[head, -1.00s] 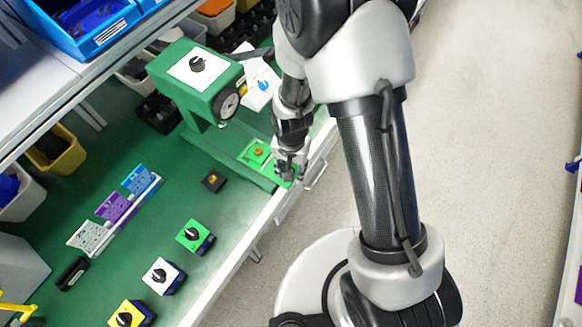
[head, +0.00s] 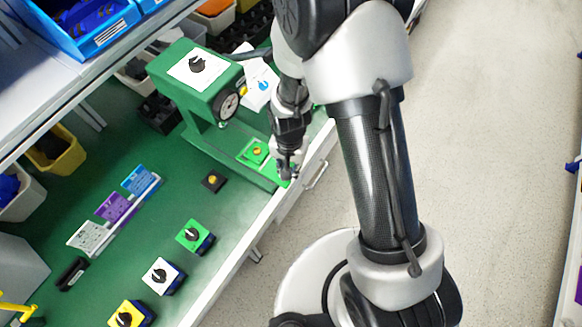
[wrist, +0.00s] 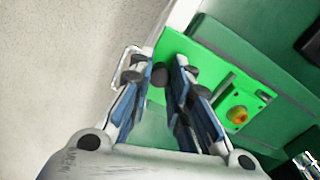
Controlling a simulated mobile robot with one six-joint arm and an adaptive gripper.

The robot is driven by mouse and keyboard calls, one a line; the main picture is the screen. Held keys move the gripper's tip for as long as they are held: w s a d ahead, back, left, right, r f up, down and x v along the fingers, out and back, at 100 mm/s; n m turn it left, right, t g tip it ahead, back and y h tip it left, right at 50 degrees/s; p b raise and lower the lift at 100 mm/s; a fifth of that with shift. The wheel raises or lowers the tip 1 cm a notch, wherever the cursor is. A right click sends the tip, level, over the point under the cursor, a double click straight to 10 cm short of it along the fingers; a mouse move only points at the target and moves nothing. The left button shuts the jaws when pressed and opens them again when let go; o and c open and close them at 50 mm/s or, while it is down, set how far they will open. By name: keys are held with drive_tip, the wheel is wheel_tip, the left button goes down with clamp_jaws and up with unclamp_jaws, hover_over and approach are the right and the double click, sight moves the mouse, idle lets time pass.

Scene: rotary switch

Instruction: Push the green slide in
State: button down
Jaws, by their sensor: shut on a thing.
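The green slide (head: 254,148) is a bright green plate low in the dark green machine (head: 202,88). It carries an orange-yellow piece (head: 258,152), and its outer end sticks out at the table's front edge. The slide (wrist: 180,44) also shows in the wrist view, with the orange-yellow piece (wrist: 237,115) to the right. My gripper (head: 288,176) is over the slide's outer end. In the wrist view my gripper (wrist: 161,75) is shut on a small dark knob at that end. The fingers hide part of the slide.
A small black block with a yellow top (head: 213,181) lies left of the machine. Green (head: 194,236), white (head: 163,276) and yellow (head: 129,315) switch boxes stand along the front edge. A drawer handle (head: 318,175) juts from the table front.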

sight(266, 160)
drive_tip(key=w+a, duration=0.1)
drive_tip(key=a, duration=0.1)
drive_tip(key=w+a, duration=0.4)
drive_tip(key=shift+a, duration=0.3)
drive_tip(key=c, duration=1.5)
unclamp_jaws()
drive_tip(key=shift+o, duration=0.2)
wheel_tip(266, 160, up, 12)
drive_tip(key=shift+c, duration=0.5)
